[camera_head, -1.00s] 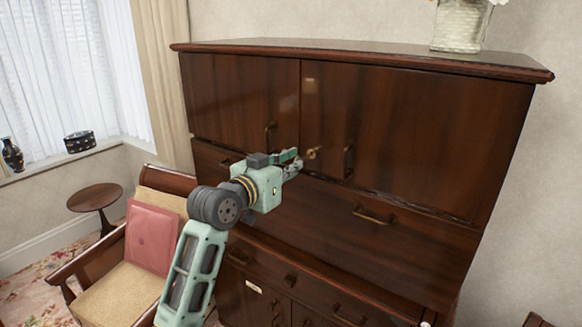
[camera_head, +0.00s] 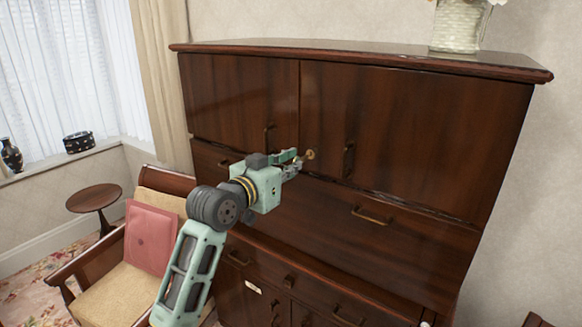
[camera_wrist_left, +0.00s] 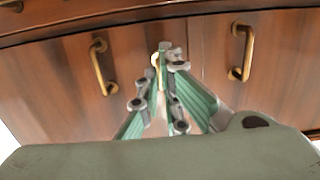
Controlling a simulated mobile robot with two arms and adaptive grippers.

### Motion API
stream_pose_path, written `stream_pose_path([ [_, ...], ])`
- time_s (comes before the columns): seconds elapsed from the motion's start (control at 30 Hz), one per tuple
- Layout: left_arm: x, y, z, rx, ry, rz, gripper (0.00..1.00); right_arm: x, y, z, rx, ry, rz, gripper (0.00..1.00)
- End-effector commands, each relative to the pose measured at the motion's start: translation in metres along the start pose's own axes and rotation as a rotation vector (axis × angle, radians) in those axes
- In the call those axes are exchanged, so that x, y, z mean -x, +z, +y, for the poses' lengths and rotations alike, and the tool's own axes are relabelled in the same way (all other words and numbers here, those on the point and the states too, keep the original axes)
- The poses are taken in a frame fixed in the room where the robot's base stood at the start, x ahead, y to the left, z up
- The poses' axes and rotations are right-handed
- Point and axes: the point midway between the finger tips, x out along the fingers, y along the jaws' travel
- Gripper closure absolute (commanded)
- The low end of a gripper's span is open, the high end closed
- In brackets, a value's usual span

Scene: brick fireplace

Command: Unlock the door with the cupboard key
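The dark wood cupboard (camera_head: 420,130) fills the middle of the head view, its two upper doors closed. A small round gold fitting (camera_head: 310,154) shows on the right door near the seam; I cannot tell whether it is the lock plate or part of the key. My left gripper (camera_head: 298,163) is just left of it, close to the doors. In the left wrist view its fingers (camera_wrist_left: 168,66) are nearly together around a thin pale gold piece (camera_wrist_left: 159,76), which looks like the cupboard key. The fingers hide much of it, and whether it sits in the lock is unclear. My right gripper is out of view.
Brass handles flank the seam, the left one (camera_wrist_left: 103,68) and the right one (camera_wrist_left: 242,52), near my fingers. A white vase (camera_head: 458,28) stands on top. An armchair with a pink cushion (camera_head: 150,236) and a small round table (camera_head: 95,197) are at the left.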

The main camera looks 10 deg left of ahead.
Motion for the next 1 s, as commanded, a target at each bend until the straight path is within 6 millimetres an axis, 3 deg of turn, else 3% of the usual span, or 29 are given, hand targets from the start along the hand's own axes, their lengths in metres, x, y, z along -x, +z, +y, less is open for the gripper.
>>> stream_pose_path([
  [1.0,-0.017,-0.001,0.000,-0.001,0.000,0.000,1.00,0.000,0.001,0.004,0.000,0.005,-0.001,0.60],
])
